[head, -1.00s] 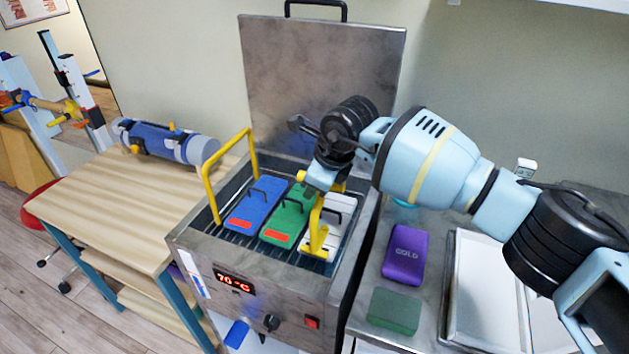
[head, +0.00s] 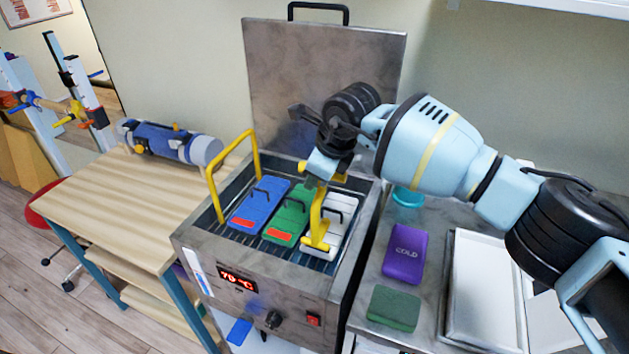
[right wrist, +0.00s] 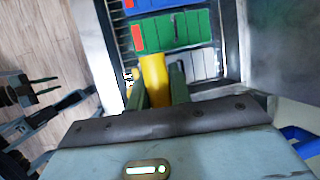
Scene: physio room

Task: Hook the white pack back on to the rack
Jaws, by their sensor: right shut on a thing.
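The white pack (head: 341,212) lies at the right end of a row in the steel bath (head: 285,290), next to the green pack (head: 289,215) and blue pack (head: 260,205). It has a black handle. The rack has yellow handles (head: 212,190) and dark bars under the packs. My right gripper (head: 318,183) is shut on the right yellow handle, above and partly in front of the white pack. The right wrist view shows the yellow bar (right wrist: 155,80) between its fingers and the white pack (right wrist: 196,66) beyond. Whether the pack is hooked cannot be told. My left gripper (right wrist: 44,86) shows open, away from the bath.
The bath lid (head: 325,85) stands open behind. A purple COLD pack (head: 405,254), a green block (head: 393,308) and a white tray (head: 482,290) are on the counter at right. A wooden table (head: 125,205) with a blue-grey roll (head: 170,143) is at left.

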